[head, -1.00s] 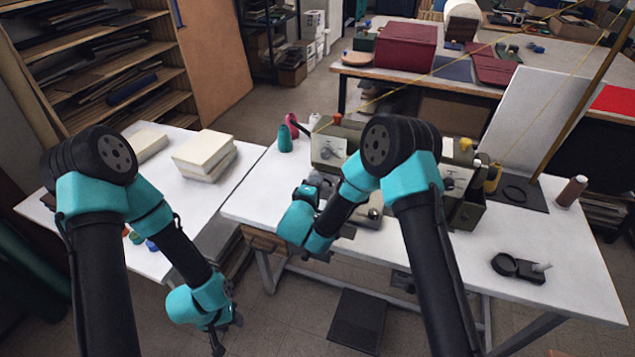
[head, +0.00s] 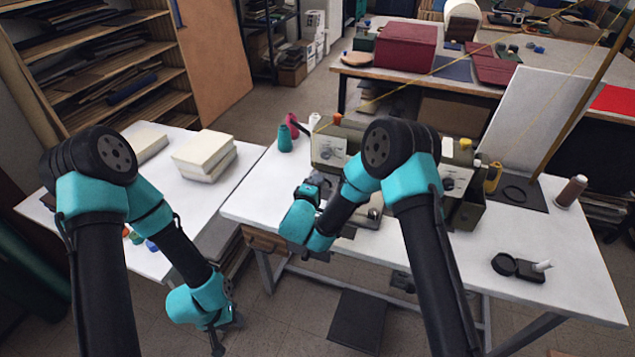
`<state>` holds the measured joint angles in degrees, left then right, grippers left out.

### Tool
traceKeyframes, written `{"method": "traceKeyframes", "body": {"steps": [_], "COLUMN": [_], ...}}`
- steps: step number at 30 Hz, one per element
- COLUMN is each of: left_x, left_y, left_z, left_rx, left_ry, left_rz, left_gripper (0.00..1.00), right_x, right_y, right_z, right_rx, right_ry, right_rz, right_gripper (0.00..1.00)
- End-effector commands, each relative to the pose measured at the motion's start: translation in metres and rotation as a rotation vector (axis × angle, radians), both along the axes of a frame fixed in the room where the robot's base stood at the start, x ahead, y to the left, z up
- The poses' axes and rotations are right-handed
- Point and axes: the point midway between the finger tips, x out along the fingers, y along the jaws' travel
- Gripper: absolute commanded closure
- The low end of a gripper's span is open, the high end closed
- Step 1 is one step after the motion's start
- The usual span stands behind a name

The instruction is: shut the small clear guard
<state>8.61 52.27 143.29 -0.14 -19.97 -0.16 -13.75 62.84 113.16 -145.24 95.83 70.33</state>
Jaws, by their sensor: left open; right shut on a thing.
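An olive-green machine (head: 329,151) with pale dial plates stands on the white table, partly hidden behind my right arm. I cannot make out the small clear guard; it is too small or hidden by the arm. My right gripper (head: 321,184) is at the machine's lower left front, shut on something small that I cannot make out. My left gripper (head: 225,333) hangs low and empty in front of the gap between the two white tables, well away from the machine. It is open.
Teal (head: 285,138) and pink (head: 291,124) thread cones stand left of the machine. Stacked pale blocks (head: 204,155) sit on the left table.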

Motion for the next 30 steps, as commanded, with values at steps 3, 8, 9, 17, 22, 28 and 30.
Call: {"method": "traceKeyframes", "body": {"steps": [3, 8, 9, 17, 22, 28, 30], "left_x": [0.0, 0.0, 0.0, 0.0, 0.0, 0.0, 0.0], "left_y": [0.0, 0.0, 0.0, 0.0, 0.0, 0.0, 0.0], "left_z": [0.0, 0.0, 0.0, 0.0, 0.0, 0.0, 0.0], "left_rx": [0.0, 0.0, 0.0, 0.0, 0.0, 0.0, 0.0], "left_ry": [0.0, 0.0, 0.0, 0.0, 0.0, 0.0, 0.0], "left_rz": [0.0, 0.0, 0.0, 0.0, 0.0, 0.0, 0.0], "left_gripper": [0.58, 0.58, 0.58, 0.58, 0.58, 0.58, 0.58], "right_x": [-0.001, -0.002, -0.002, -0.003, -0.003, -0.003, -0.003], "right_y": [0.001, 0.001, 0.001, 0.002, 0.002, 0.002, 0.002], "right_z": [-0.006, -0.013, -0.014, -0.016, -0.016, -0.016, -0.016], "right_rx": [-0.022, -0.06, -0.068, -0.083, -0.083, -0.084, -0.084], "right_ry": [-0.05, -0.14, -0.159, -0.201, -0.2, -0.199, -0.199], "right_rz": [0.001, 0.001, 0.0, 0.002, 0.002, 0.001, 0.001], "right_gripper": [1.0, 1.0, 1.0, 1.0, 0.88, 0.79, 0.79]}}
